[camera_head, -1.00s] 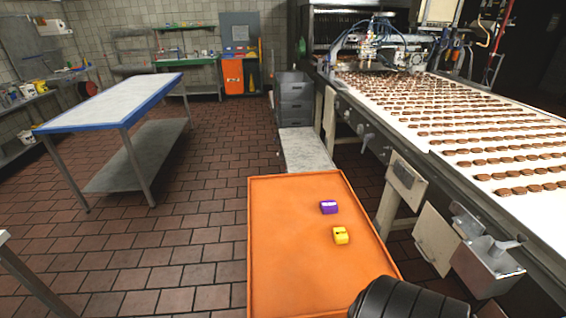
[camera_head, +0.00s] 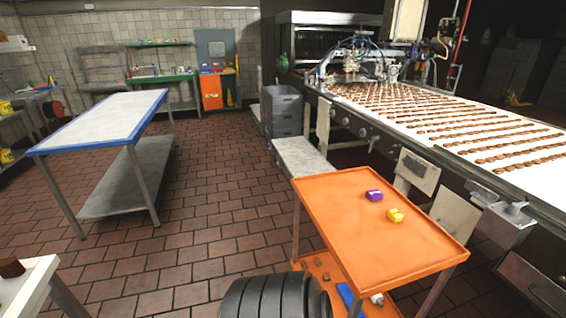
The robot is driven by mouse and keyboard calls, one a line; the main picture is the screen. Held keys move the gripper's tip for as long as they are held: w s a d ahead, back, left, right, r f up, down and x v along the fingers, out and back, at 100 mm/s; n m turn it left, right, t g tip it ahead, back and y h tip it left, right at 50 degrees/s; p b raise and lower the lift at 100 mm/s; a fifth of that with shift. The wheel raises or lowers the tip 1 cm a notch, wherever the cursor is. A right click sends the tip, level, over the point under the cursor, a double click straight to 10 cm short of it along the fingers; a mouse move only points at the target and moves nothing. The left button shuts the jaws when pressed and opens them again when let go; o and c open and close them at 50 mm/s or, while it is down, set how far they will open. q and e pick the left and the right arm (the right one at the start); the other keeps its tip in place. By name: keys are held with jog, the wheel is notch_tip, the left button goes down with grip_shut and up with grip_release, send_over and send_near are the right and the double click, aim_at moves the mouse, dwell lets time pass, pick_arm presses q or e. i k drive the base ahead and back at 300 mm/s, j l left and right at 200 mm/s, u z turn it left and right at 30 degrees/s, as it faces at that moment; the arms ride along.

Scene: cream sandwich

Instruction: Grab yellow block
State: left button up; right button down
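The yellow block (camera_head: 395,215) lies on the orange top of a cart (camera_head: 355,245), right of its middle. A purple block (camera_head: 374,195) lies just behind it and a little to the left. No gripper fingers show in this view, so neither gripper can be seen. Nothing touches either block.
A conveyor (camera_head: 470,130) with rows of brown biscuits runs along the right. Grey crates (camera_head: 282,112) stand behind the cart. A blue-edged table (camera_head: 100,122) stands at the left, with open tiled floor between. A white table corner (camera_head: 22,285) juts in at lower left.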

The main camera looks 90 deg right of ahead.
aim_at(394, 215)
jog(key=i+z, duration=0.1)
jog(key=z, duration=0.3)
jog(key=i+z, duration=0.15)
jog(key=z, duration=0.3)
jog(key=i+z, duration=0.15)
jog(key=z, duration=0.25)
jog(key=i+j+z, duration=0.1)
jog(key=z, duration=0.35)
